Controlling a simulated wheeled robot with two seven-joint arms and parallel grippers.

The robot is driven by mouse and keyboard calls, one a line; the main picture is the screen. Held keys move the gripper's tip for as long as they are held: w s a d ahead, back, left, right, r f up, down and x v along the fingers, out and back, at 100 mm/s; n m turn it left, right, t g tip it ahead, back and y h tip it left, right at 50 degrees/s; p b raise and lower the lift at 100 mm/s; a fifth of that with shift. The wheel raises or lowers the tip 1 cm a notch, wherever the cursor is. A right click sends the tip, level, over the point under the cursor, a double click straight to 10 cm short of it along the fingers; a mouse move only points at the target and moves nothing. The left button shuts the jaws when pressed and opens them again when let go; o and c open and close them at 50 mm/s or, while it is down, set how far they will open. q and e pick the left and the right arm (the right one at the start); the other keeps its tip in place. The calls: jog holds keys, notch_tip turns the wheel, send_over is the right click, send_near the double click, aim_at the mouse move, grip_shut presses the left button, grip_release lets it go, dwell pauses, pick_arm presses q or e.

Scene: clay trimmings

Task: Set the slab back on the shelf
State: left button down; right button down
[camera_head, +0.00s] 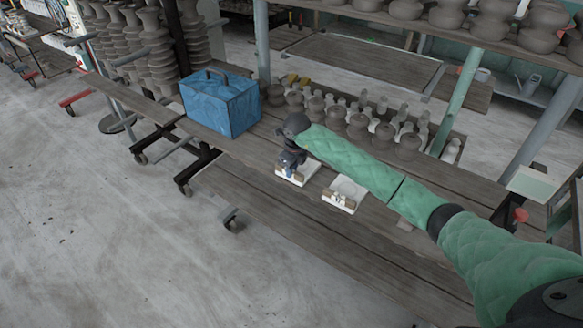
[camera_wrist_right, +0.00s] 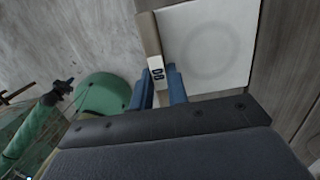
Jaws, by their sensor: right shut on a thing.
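A white square slab (camera_head: 307,170) with a tan strip along one edge is under my right gripper (camera_head: 289,166), at the shelf's (camera_head: 330,238) front part. In the right wrist view the slab (camera_wrist_right: 210,50) shows a faint round mark. A label reading 80 or 08 (camera_wrist_right: 157,71) is on its tan edge. The blue fingers of my right gripper (camera_wrist_right: 164,90) are shut on that edge by the label. I cannot tell whether the slab touches the shelf boards. A second similar white slab (camera_head: 346,191) lies just to the right. My left gripper is not in view.
A blue box (camera_head: 220,103) stands on the boards to the left. Several grey clay pots (camera_head: 358,126) and pale bottles stand close behind my right arm. The lower front plank is bare, and open concrete floor (camera_head: 110,235) lies to the left.

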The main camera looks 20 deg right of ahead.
jog(key=shift+f, duration=0.15)
jog(key=shift+f, duration=0.1)
jog(key=c, duration=1.4)
grip_release()
jog(key=shift+o, duration=0.2)
